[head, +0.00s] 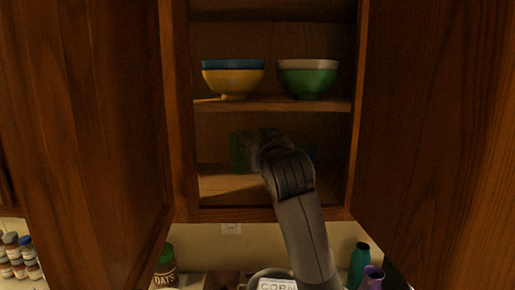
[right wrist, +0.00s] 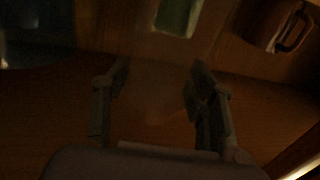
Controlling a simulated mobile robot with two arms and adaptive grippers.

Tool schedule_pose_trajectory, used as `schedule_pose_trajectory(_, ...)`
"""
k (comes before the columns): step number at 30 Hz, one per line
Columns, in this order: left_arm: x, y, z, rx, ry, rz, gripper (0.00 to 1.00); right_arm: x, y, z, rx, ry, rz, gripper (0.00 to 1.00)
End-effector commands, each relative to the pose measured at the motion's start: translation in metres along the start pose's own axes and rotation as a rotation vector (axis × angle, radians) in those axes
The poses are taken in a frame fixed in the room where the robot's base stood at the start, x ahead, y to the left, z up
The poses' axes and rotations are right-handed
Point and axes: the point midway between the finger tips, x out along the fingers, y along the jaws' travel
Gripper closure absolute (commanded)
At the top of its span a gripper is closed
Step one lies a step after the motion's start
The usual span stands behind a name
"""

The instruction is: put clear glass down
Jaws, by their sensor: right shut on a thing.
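My right gripper (head: 270,140) reaches into the lower compartment of the open cabinet (head: 230,187), its fingers mostly hidden behind my wrist in the head view. In the right wrist view, the two fingers of the right gripper (right wrist: 158,82) stand apart on either side of a faint, see-through shape, the clear glass (right wrist: 155,100). The glass is very dim, and its base is hard to make out, so I cannot tell whether it touches the shelf. My left gripper is not in view.
Greenish items (head: 242,150) stand at the back of the lower compartment. A mug with a handle (right wrist: 290,28) shows at the upper right in the wrist view. A yellow bowl (head: 232,82) and a green bowl (head: 307,82) sit above. Bare shelf lies left of my gripper.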

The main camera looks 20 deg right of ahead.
Motion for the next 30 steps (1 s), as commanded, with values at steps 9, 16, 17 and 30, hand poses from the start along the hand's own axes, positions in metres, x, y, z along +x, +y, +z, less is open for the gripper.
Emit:
schedule_pose_trajectory(9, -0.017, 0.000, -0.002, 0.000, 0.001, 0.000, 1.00, 0.000, -0.001, 0.029, -0.002, -0.003, 0.001, 0.83)
schedule_pose_trajectory(16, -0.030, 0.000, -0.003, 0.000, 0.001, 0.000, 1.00, 0.003, 0.000, 0.042, -0.001, 0.003, 0.002, 0.83)
schedule_pose_trajectory(17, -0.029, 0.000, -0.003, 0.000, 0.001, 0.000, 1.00, 0.003, 0.000, 0.043, -0.001, 0.003, 0.001, 0.83)
schedule_pose_trajectory(30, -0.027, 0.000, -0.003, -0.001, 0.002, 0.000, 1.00, 0.003, -0.001, 0.045, -0.001, 0.001, 0.001, 0.36)
